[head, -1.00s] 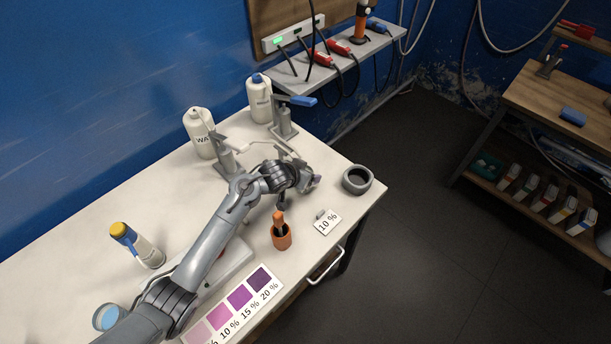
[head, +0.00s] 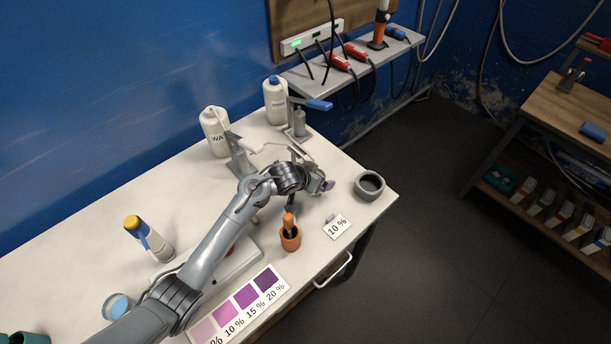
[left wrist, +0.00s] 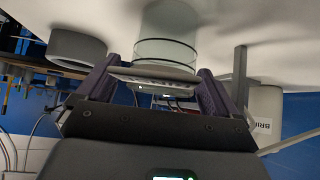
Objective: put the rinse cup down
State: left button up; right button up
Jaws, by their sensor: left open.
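A clear glass cup (left wrist: 166,45), seemingly the rinse cup, shows in the left wrist view between the two purple-grey fingers of my left gripper (left wrist: 165,92). The fingers are apart, one on each side of it. Whether they touch the glass cannot be told. In the head view my left gripper (head: 322,184) is low over the far right part of the white table (head: 80,245). The cup cannot be made out there behind the hand. My right gripper is not in view.
A grey round pot (head: 369,186) stands right of the hand near the table edge. Clamp stands (head: 240,160) and white bottles (head: 214,132) stand behind. A colour chart (head: 240,305) lies nearer.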

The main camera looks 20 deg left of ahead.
pick_arm(q)
jog(key=p+v, duration=0.3)
jog(key=v, duration=0.6)
jog(key=shift+r, duration=0.1)
jog(key=shift+v, duration=0.8)
jog(key=shift+p, duration=0.3)
